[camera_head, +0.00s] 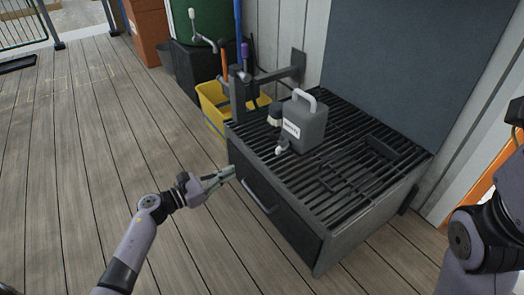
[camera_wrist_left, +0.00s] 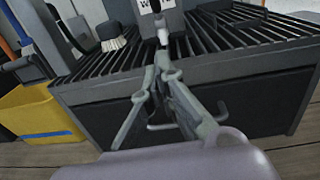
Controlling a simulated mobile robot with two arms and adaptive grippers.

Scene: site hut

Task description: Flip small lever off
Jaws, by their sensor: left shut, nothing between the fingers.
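A grey canister (camera_head: 304,122) with a top handle and a white label stands on the slatted grate of the dark unit. A small white-tipped lever or spout (camera_head: 282,148) sticks out low on its front; I cannot tell its exact setting. It also shows in the left wrist view (camera_wrist_left: 162,32), just beyond the fingertips. My left gripper (camera_head: 231,172) is shut and empty, in front of the unit's front face, left of and lower than the lever, apart from it. My right arm shows at the right edge of the head view, but its gripper is out of view.
The slatted unit (camera_head: 325,250) has a drawer handle (camera_head: 257,196) on its front. A brush (camera_head: 274,115) stands beside the canister. A yellow bucket (camera_head: 212,107) is behind the unit at left.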

